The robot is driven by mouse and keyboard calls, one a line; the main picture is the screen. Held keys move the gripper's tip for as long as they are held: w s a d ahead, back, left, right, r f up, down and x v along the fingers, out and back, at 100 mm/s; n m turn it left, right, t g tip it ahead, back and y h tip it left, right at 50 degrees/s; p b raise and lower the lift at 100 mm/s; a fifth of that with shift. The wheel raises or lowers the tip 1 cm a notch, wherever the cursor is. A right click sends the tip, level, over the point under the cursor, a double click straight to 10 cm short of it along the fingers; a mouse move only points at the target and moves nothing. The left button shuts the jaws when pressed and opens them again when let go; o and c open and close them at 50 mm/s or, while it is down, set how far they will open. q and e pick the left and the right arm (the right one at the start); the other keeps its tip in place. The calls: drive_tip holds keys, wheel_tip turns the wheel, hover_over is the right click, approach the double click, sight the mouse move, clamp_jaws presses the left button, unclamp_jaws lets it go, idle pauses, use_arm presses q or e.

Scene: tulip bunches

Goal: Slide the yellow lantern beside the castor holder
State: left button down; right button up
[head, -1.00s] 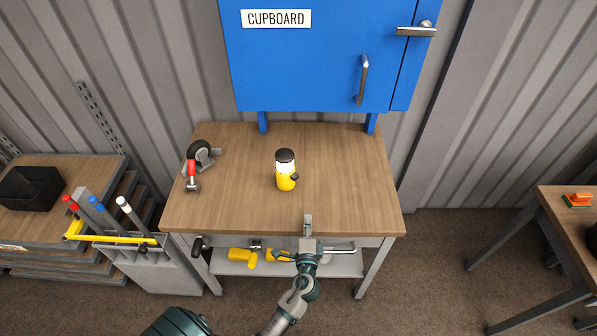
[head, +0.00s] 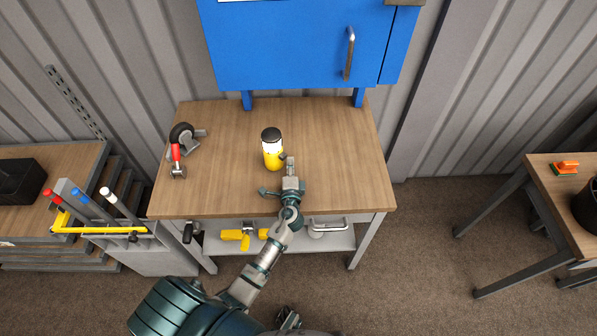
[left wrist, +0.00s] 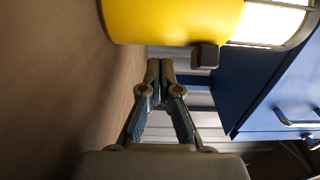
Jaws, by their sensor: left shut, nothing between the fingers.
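The yellow lantern (head: 273,160), with a black cap and a pale window, stands upright on the wooden workbench (head: 225,190). The castor holder (head: 184,140), a dark wheel in a grey bracket, is near the bench's left side; a red-handled part lies against its front. My left gripper (head: 289,163) is shut and empty just right of the lantern's lower part. In the left wrist view the lantern (left wrist: 170,20) fills the top, close to the shut fingertips (left wrist: 160,66); contact is unclear.
The bench top between the lantern and the castor holder is clear. A blue cupboard (head: 290,50) hangs behind the bench. A tool rack (head: 150,240) with coloured handles stands at the left front. Yellow tools (head: 244,237) lie on the lower shelf.

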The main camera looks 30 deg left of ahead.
use_arm(q)
drive_tip(key=shift+s+a+r, duration=0.1)
drive_tip(key=shift+s+a, duration=0.2)
drive_tip(key=shift+a, duration=0.45)
drive_tip(key=shift+d+r, duration=0.15)
drive_tip(key=shift+d, duration=0.35)
use_arm(e)
drive_tip(key=shift+s+d+f, duration=0.2)
drive_tip(key=shift+d+f, duration=0.3)
